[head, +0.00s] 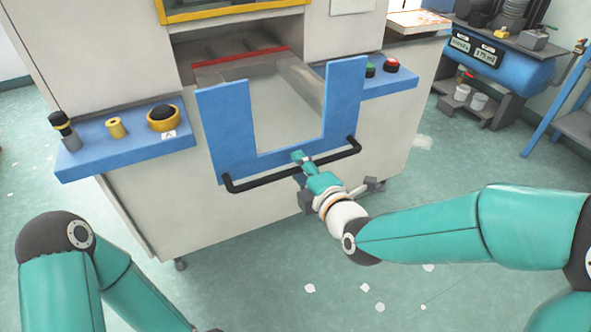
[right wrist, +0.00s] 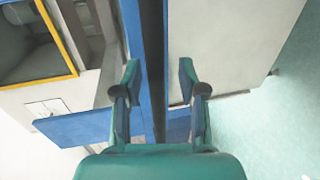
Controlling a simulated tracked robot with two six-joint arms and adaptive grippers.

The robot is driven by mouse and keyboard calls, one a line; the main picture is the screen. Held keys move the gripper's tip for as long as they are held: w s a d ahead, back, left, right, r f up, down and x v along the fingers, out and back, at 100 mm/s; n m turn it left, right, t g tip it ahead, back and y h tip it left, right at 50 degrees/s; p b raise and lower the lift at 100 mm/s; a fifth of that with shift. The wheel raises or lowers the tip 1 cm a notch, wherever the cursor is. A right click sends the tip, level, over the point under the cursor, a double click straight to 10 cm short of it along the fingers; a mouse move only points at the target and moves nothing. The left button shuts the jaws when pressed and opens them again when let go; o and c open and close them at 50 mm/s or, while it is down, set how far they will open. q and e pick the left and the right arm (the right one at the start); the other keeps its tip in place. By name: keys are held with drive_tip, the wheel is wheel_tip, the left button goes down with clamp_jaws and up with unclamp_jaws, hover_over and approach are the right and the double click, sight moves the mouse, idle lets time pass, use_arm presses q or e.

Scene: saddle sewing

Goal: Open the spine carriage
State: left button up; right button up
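The spine carriage has a blue U-shaped front plate (head: 344,100) and stands out a little from the opening in the pale machine. A black bar handle (head: 250,183) runs along the plate's lower edge. My right gripper (head: 300,158) is at the middle of this handle. In the right wrist view the black handle (right wrist: 154,60) runs between the fingers of my right gripper (right wrist: 158,80). The fingers are open, with gaps seen on both sides of the bar. My left arm shows at the lower left of the head view, but its gripper is out of frame.
A blue shelf (head: 90,155) with a black-and-yellow button and knobs juts out left of the carriage. Another blue shelf (head: 385,82) with green and red buttons is on the right. A blue compressor tank (head: 510,72) stands at the back right. The floor in front is mostly clear.

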drive_tip(key=shift+s+d+r, duration=0.15)
drive_tip(key=shift+s, duration=0.15)
drive_tip(key=v, duration=0.6)
drive_tip(key=shift+s, duration=0.35)
drive_tip(key=shift+d, duration=0.2)
